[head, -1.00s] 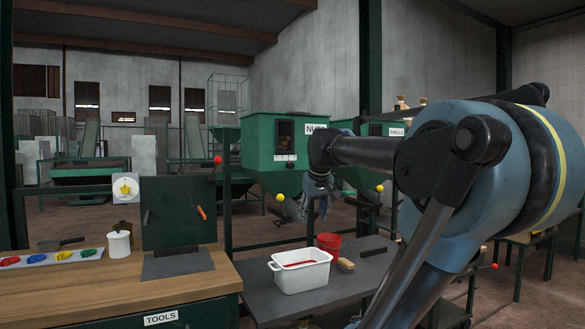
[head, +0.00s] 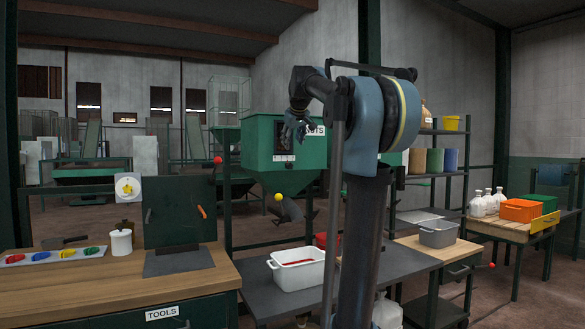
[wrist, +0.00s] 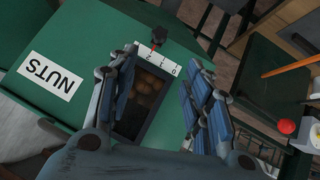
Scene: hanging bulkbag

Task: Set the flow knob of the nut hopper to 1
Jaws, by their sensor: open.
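The green nut hopper (head: 262,140) stands beyond the benches in the head view, its NUTS label (head: 318,131) partly covered by my arm. In the wrist view the green hopper (wrist: 95,35) fills the left and middle, with its NUTS label (wrist: 53,77) upside down. A dark window (wrist: 143,98) shows brown nuts. Beside it runs a white number strip (wrist: 190,62), where 2, 1 and 0 can be read. A small dark knob (wrist: 158,36) sits towards the strip's left end; its exact setting is unclear. My gripper (wrist: 167,75) is open and empty over the window, its fingers apart from the knob.
In the head view a yellow ball handle (head: 278,197) and a red ball (head: 217,160) stick out near the hopper. A white tub (head: 297,270) stands on the grey bench below. A wooden tool bench (head: 100,292) is at left, and shelves (head: 437,175) stand at right.

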